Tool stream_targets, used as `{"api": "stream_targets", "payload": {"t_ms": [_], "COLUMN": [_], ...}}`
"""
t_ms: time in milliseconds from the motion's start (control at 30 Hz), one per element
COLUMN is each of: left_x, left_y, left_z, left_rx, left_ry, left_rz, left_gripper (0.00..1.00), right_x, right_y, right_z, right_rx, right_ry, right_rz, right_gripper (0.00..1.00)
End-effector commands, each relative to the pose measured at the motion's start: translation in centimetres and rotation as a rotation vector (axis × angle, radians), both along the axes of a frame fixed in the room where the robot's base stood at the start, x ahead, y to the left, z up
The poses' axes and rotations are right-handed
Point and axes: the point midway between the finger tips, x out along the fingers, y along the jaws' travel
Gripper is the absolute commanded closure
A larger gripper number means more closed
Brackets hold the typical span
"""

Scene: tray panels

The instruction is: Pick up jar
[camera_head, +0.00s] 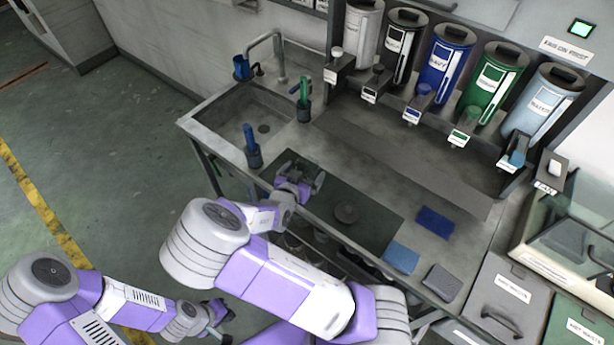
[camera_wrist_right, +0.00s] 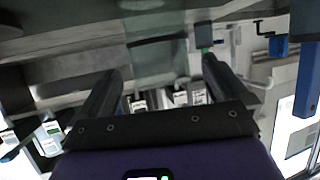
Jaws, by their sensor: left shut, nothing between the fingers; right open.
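No jar shows clearly in either view. Several pale round shapes (camera_head: 293,244) sit under the counter's front edge, partly hidden by my right arm; I cannot tell whether they are jars. A small dark round piece (camera_head: 346,214) lies on the dark mat (camera_head: 368,228). My right gripper (camera_head: 303,176) is open over the left part of this mat. Its two spread fingers also show in the right wrist view (camera_wrist_right: 160,85), with no object clearly between them. My left gripper (camera_head: 221,312) is shut and empty, low at the left, away from the counter.
A sink (camera_head: 255,115) with blue and green handled tools is at the counter's left. A row of dispensers, including a blue one (camera_head: 446,65), lines the back. A blue sponge (camera_head: 434,222), a light blue cloth (camera_head: 401,257) and a grey pad (camera_head: 442,282) lie right of the mat.

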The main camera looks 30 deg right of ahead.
Motion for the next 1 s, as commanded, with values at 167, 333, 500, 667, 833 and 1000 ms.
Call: {"api": "stream_targets", "payload": {"t_ms": [167, 333, 500, 667, 833, 1000], "left_x": [0.0, 0.0, 0.0, 0.0, 0.0, 0.0], "left_y": [0.0, 0.0, 0.0, 0.0, 0.0, 0.0], "left_z": [-0.8, -0.9, -0.9, -0.9, -0.9, -0.9], "left_rx": [0.0, 0.0, 0.0, 0.0, 0.0, 0.0], "left_ry": [-0.001, -0.001, -0.001, -0.001, 0.0, 0.0], "left_rz": [0.0, 0.0, 0.0, 0.0, 0.0, 0.0], "left_gripper": [1.0, 1.0, 1.0, 1.0, 1.0, 1.0], "right_x": [1.5, 2.1, 2.1, 2.1, 2.1, 2.1], "right_y": [-2.0, -2.6, -2.6, -2.6, -2.6, -2.6], "right_z": [-1.5, -1.8, -1.8, -1.8, -1.8, -1.7], "right_rx": [0.0, 0.001, 0.001, 0.0, 0.0, 0.0], "right_ry": [0.0, 0.0, 0.0, 0.0, 0.0, -0.002], "right_rz": [-0.002, 0.0, 0.001, 0.0, 0.0, 0.001], "right_gripper": [0.0, 0.0, 0.0, 0.21, 0.47, 0.62]}}
